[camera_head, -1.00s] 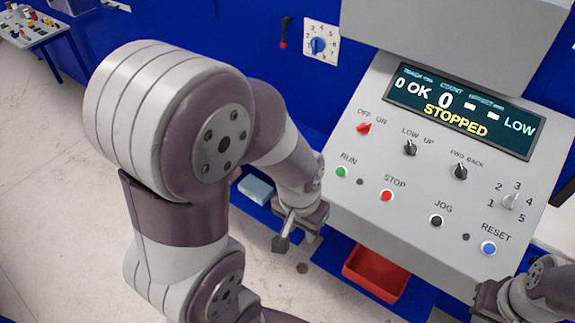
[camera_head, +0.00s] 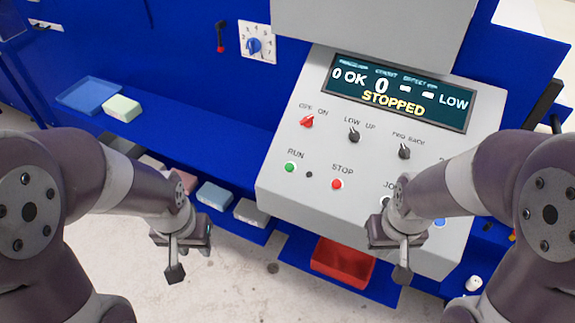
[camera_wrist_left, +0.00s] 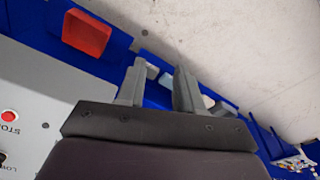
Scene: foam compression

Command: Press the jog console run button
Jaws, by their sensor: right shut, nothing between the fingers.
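The grey jog console (camera_head: 290,205) is on the right, its screen (camera_head: 400,95) reading STOPPED. The green RUN button (camera_head: 290,167) is unobstructed at the left of the panel. The red STOP button (camera_head: 337,184) is right of it and shows at the edge of the left wrist view (camera_wrist_left: 9,115). My right arm covers much of the JOG and RESET area. My left gripper (camera_head: 190,258) is left of the console, apart from it, with its empty fingers spread; they also show in the left wrist view (camera_wrist_left: 160,85). My right gripper (camera_head: 402,270) is shut before the console's lower front.
A red bin (camera_head: 342,264) sits below the console. A blue tray (camera_head: 90,94) and a pale green block (camera_head: 122,108) lie on the blue shelf at left. More blocks lie on the lower ledge. A blue-knobbed dial (camera_head: 256,44) is on the back wall.

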